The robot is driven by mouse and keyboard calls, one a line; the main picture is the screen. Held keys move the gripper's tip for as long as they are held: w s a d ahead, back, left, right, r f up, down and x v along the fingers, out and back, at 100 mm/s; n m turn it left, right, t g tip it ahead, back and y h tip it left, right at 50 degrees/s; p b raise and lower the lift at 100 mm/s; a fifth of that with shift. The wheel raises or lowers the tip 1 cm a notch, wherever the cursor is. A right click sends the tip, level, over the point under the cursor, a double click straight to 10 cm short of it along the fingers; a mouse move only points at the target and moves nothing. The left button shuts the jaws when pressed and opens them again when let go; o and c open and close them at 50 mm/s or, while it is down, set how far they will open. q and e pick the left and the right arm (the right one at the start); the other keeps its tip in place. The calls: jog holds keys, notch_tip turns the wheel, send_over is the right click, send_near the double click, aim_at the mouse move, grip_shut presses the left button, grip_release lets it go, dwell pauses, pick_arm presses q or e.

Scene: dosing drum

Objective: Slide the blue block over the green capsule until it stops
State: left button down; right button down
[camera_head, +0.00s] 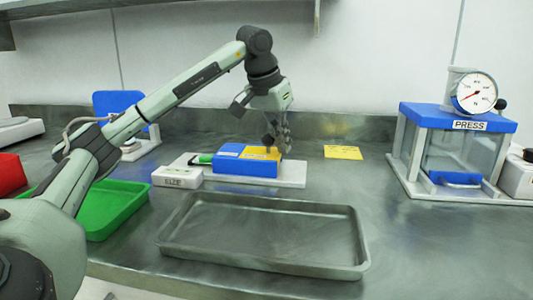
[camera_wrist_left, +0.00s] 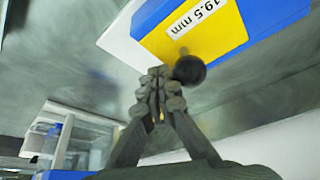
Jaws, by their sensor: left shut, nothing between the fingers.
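The blue block (camera_head: 247,168) lies on a pale base plate (camera_head: 292,174) in the middle of the bench. The green capsule (camera_head: 200,159) shows at the block's left end; whether it reaches inside is hidden. The block carries a yellow plate (camera_head: 262,153), labelled "19.5 mm" in the left wrist view (camera_wrist_left: 212,35), with a black knob (camera_wrist_left: 189,69) beside it. My left gripper (camera_head: 278,148) points down at the block's right end, shut and empty. In the left wrist view its fingertips (camera_wrist_left: 158,82) are close to the knob; I cannot tell whether they touch it. My right gripper is not in view.
A white "SIZE" box (camera_head: 178,178) stands at the plate's left front. An empty metal tray (camera_head: 262,264) lies in front, a green tray (camera_head: 112,212) at left. The press (camera_head: 457,118) stands at right. A yellow note (camera_head: 343,152) lies on clear bench right of the plate.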

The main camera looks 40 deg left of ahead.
aim_at(259, 151)
pick_arm(q)
jog(key=shift+s+a+b, duration=0.1)
jog(key=shift+s+a, duration=0.6)
jog(key=shift+a, duration=0.45)
jog(key=shift+s+a+b, duration=0.15)
jog(key=shift+s+a, duration=0.55)
jog(key=shift+a, duration=0.45)
jog(key=shift+s+a+b, duration=0.1)
jog(key=shift+s+a, duration=0.6)
jog(key=shift+a, duration=0.45)
jog(key=shift+d, duration=0.15)
jog(key=shift+w+d+r+p, duration=0.1)
jog(key=shift+w+d+p, duration=0.3)
jog(key=shift+d+p, duration=0.2)
notch_tip(259, 151, up, 3)
jog(key=p, duration=0.2)
jog(key=shift+p, duration=0.4)
jog(key=shift+r+p, duration=0.65)
jog(key=shift+r, duration=1.75)
